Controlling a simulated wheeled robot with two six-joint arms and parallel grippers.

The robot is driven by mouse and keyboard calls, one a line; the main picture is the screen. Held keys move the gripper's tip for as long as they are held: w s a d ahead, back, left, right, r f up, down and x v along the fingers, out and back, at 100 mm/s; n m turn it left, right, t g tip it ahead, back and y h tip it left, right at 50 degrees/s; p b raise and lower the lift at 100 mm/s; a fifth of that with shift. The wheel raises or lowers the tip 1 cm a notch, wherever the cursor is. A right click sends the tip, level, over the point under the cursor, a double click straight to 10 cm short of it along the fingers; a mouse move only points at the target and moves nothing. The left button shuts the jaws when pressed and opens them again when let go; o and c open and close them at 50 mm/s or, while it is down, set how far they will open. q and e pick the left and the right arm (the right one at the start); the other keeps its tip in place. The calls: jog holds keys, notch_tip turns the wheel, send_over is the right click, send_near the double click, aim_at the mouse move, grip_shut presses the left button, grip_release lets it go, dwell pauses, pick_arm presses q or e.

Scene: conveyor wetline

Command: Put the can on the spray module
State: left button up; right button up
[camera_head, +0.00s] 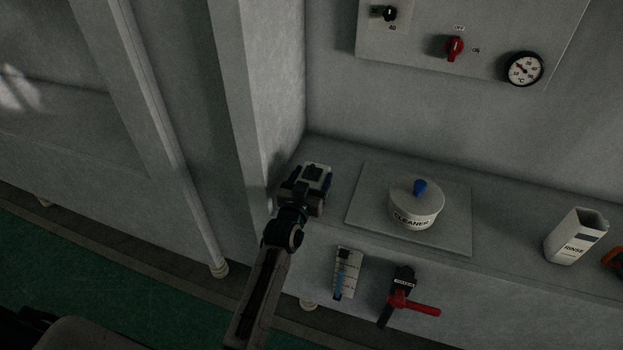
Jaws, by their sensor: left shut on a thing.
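My left gripper (312,182) is over the left end of the grey ledge. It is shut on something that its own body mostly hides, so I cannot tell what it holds. A round white can marked CLEANER (410,208) with a blue knob stands upright on a flat square plate (455,235), to the right of the gripper and apart from it. A white container marked RINSE (572,238) stands farther right. I cannot tell which thing is the spray module. My right gripper is not in view.
A panel (400,45) with a black knob, a red switch (454,47) and a round gauge (524,68) is on the wall. A level gauge (346,275) and a red-handled valve (405,300) are on the ledge's front. The ledge (505,230) is clear between plate and RINSE container.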

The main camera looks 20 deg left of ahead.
pick_arm(q)
jog(key=shift+f, duration=0.1)
jog(key=o, duration=1)
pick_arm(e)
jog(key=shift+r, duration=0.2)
